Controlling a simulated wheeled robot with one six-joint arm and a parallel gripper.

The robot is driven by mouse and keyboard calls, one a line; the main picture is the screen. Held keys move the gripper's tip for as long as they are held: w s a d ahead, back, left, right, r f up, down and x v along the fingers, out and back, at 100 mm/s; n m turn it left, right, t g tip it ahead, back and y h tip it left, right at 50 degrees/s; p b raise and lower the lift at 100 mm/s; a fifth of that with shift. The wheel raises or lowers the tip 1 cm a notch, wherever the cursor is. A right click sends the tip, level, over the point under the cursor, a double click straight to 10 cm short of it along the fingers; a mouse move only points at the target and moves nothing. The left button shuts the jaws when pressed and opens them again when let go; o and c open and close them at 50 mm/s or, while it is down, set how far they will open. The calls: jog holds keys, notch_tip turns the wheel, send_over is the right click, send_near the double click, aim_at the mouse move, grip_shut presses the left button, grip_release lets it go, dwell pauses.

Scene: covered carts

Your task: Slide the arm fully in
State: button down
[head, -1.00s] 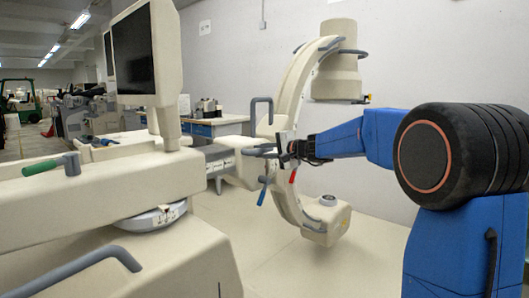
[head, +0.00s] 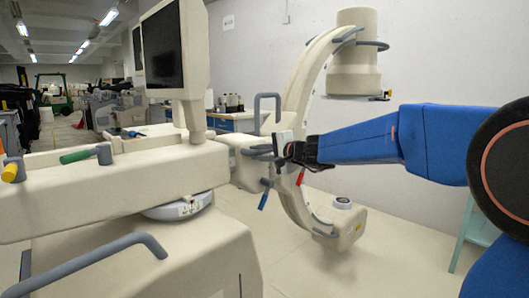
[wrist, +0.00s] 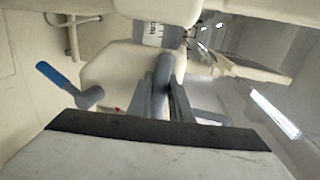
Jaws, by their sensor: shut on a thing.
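The cream C-arm (head: 297,108) stands across the middle of the head view, carried on a horizontal arm (head: 240,152) that reaches left behind the monitor post. My gripper (head: 284,152) is at the arm's near end, shut on a grey handle (wrist: 163,72). In the wrist view, both fingers close around this bar. Beyond it, a marked band (wrist: 160,32) shows on the sliding arm, between two cream housings. A blue lever (head: 263,200) and a red lever (head: 299,177) hang below the handle. The arm's far end is hidden in the head view.
The cart body (head: 110,185) with green and yellow handles and a grey push rail (head: 100,262) fills the left front. A monitor (head: 162,48) stands above it. A table with bottles (head: 232,117) is behind.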

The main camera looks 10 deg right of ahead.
jog(key=shift+a, duration=0.2)
dwell(0.4)
jog(key=c, duration=1.6)
grip_release()
jog(key=shift+a, duration=0.1)
jog(key=shift+s, duration=0.1)
jog(key=shift+s+d+r, duration=0.15)
jog(key=shift+s+d, duration=0.2)
jog(key=shift+d, duration=0.05)
jog(key=shift+v, duration=8.15)
